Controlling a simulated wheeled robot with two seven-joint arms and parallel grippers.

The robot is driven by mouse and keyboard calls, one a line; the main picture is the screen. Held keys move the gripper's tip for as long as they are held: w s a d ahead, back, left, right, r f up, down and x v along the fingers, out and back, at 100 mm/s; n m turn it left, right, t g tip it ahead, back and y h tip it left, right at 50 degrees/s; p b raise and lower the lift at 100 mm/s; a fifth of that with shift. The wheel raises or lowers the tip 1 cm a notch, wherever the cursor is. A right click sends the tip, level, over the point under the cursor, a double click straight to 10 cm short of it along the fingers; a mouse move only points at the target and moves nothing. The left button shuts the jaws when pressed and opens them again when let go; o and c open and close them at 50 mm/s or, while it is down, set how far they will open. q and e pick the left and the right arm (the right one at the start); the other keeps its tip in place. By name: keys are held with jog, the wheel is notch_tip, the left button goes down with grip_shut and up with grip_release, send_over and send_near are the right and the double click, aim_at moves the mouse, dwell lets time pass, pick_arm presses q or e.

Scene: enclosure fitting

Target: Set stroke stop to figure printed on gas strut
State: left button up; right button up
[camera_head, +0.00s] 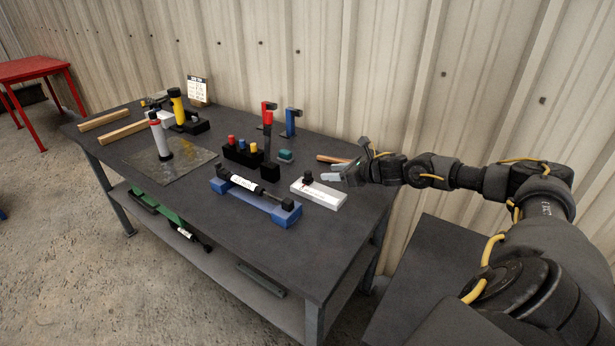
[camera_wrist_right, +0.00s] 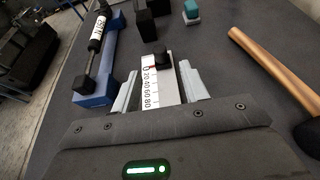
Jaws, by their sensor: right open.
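The stroke stop is a white block (camera_head: 320,194) with a printed scale and a black slider knob (camera_head: 308,178). In the right wrist view, its scale (camera_wrist_right: 152,88) shows 0, 20, 40, 60, 80, and the black knob (camera_wrist_right: 161,58) sits near the 0 end. The black gas strut (camera_head: 262,190) with a white printed label (camera_head: 244,183) lies in a blue cradle (camera_head: 287,215). The label (camera_wrist_right: 98,30) is too small to read surely. My right gripper (camera_head: 341,173) is open and empty above the table, its fingers (camera_wrist_right: 160,85) appearing on either side of the scale. My left gripper is out of view.
A wooden-handled hammer (camera_wrist_right: 270,65) lies right of my right gripper. A teal block (camera_head: 285,156), a black holder with coloured pegs (camera_head: 243,153), and red (camera_head: 267,115) and blue (camera_head: 291,121) upright tools stand behind the strut. The table's front right is clear.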

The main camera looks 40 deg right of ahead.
aim_at(309, 172)
jog(key=p+x, duration=0.2)
jog(key=x, duration=0.7)
jog(key=shift+w+a, duration=0.15)
jog(key=shift+w, duration=0.05)
jog(key=shift+w+a+f, duration=0.15)
jog(key=shift+w+f, duration=0.2)
jog(key=shift+w, duration=0.1)
grip_shut()
